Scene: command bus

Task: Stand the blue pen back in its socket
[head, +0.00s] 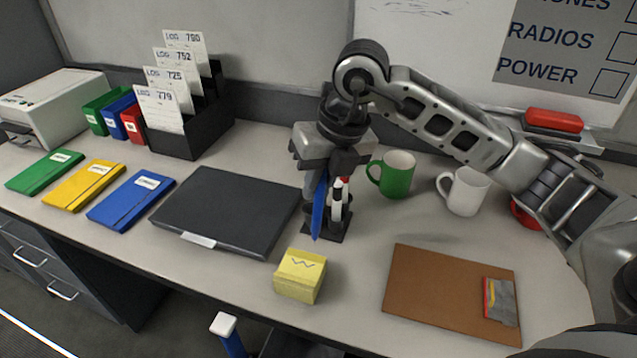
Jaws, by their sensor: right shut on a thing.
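My right gripper (330,168) points down over the pen stand and is shut on the blue pen (319,207). The blue pen hangs nearly upright, with its lower end in front of the left side of the dark pen stand (340,232). I cannot tell whether its tip is inside a socket. A white and black marker (336,205) stands in the stand just right of the blue pen, with a bit of red behind it. The gripper hides the pen's upper end. My left gripper is not in view.
A closed dark laptop (228,210) lies left of the stand, and a yellow note block (300,275) is in front. Green (397,174) and white (464,190) mugs stand to the right. A brown board (440,290) lies at the front right.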

